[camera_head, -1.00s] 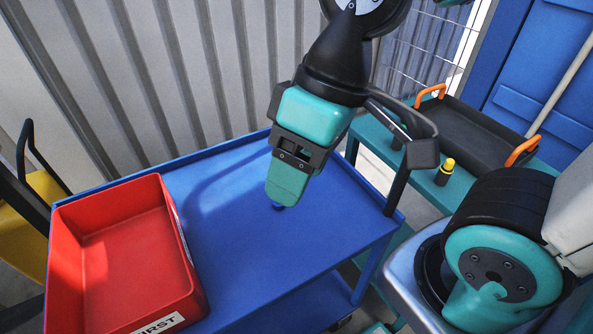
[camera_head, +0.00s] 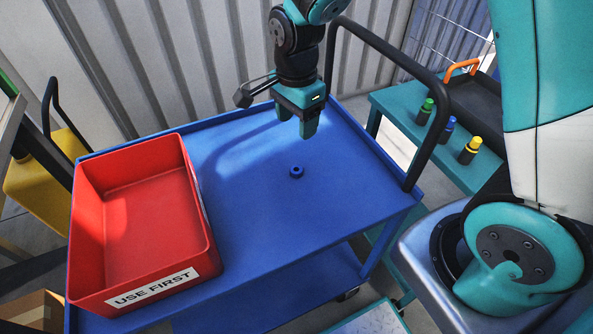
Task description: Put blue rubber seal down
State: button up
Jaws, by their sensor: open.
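The blue rubber seal (camera_head: 297,172) is a small dark blue ring. It lies flat on the blue top of the cart (camera_head: 254,215), to the right of the red bin, apart from it. My gripper (camera_head: 297,126) is open and empty, above and behind the seal in the picture. Its teal fingers point down and do not touch the seal. The arm hangs down from the top edge of the view.
A red bin (camera_head: 204,222) labelled USE FIRST stands on the cart's left side. The cart's black handle (camera_head: 430,118) rises at the right. A teal bench (camera_head: 398,103) behind it holds green, blue and yellow-capped bottles and a black tray (camera_head: 476,98). The cart top around the seal is clear.

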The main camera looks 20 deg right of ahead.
aim_at(298, 168)
notch_tip(298, 168, down, 14)
jog(key=shift+d+r+b, duration=0.1)
jog(key=shift+d+b, duration=0.05)
jog(key=shift+b, duration=0.15)
jog(key=c, duration=1.1)
jog(key=shift+o, duration=0.2)
